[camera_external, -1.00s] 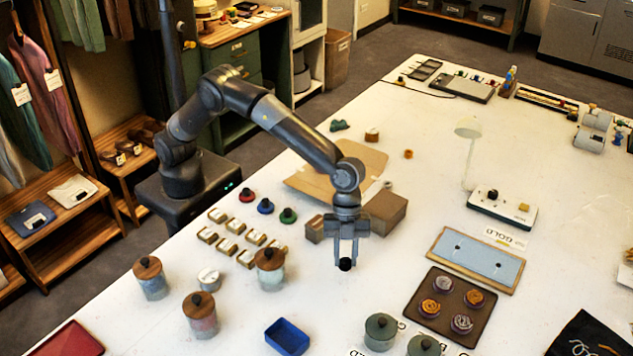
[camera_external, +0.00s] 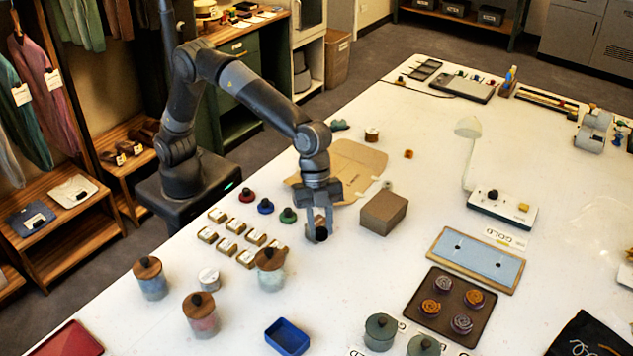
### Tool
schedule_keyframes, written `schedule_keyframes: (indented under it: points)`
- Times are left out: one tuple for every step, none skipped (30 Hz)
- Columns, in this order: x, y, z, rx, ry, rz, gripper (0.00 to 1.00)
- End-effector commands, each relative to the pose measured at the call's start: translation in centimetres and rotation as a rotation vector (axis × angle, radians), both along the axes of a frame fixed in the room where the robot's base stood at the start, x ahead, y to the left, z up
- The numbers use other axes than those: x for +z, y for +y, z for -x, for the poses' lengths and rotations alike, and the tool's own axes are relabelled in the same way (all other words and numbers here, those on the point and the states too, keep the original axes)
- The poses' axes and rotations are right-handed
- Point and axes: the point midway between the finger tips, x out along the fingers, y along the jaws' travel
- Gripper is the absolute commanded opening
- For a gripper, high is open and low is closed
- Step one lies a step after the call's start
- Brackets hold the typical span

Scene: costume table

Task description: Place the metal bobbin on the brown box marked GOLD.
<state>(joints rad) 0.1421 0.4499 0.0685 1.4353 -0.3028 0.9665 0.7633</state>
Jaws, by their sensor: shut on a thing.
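My gripper (camera_external: 320,232) points down at the middle of the table, left of a brown box (camera_external: 383,212). Its fingers are shut on a small dark round thing (camera_external: 321,234), low between the fingertips. I cannot clearly tell whether this is the metal bobbin. A patch of brown shows around and behind the fingers, mostly hidden by them. No marking is readable on the brown box. A white card marked GOLD (camera_external: 505,238) lies on the table behind a blue panel in a wooden frame (camera_external: 478,260).
Flat cardboard (camera_external: 350,165) lies behind my gripper. Knobbed pieces in red, blue and green (camera_external: 288,215) and several small boxes (camera_external: 230,228) stand to the left. A lamp (camera_external: 467,150) and a dark tray of spools (camera_external: 447,305) are to the right.

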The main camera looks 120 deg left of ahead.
Motion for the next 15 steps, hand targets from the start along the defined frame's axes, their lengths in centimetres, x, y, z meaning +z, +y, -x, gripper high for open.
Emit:
schedule_keyframes:
  points:
    - [0.8, 2.4, -0.2, 0.078, -0.002, -0.003, 0.06]
    - [1.2, 3.8, -0.3, 0.128, -0.003, -0.003, 0.06]
    - [1.7, 5.5, -0.3, 0.192, -0.003, -0.003, 0.06]
    - [2.1, 6.7, -0.3, 0.238, -0.004, -0.003, 0.06]
    - [2.5, 7.8, -0.3, 0.282, -0.003, -0.002, 0.06]
    - [2.9, 9.2, -0.2, 0.336, -0.004, -0.002, 0.06]
    - [3.2, 10.3, -0.2, 0.375, -0.006, 0.0, 0.06]
    - [3.5, 11.2, -0.1, 0.409, -0.008, 0.001, 0.06]
    - [3.8, 12.2, 0.0, 0.448, -0.009, 0.002, 0.06]
    - [4.0, 12.9, 0.1, 0.474, -0.011, 0.002, 0.06]
    - [4.2, 13.4, 0.1, 0.497, -0.01, 0.004, 0.06]
    - [4.3, 14.0, 0.2, 0.519, -0.012, 0.005, 0.06]
    - [4.3, 14.4, 0.2, 0.533, -0.011, 0.005, 0.06]
    - [4.3, 14.8, 0.2, 0.542, -0.012, 0.006, 0.06]
    - [4.1, 15.3, 0.1, 0.552, -0.012, 0.007, 0.06]
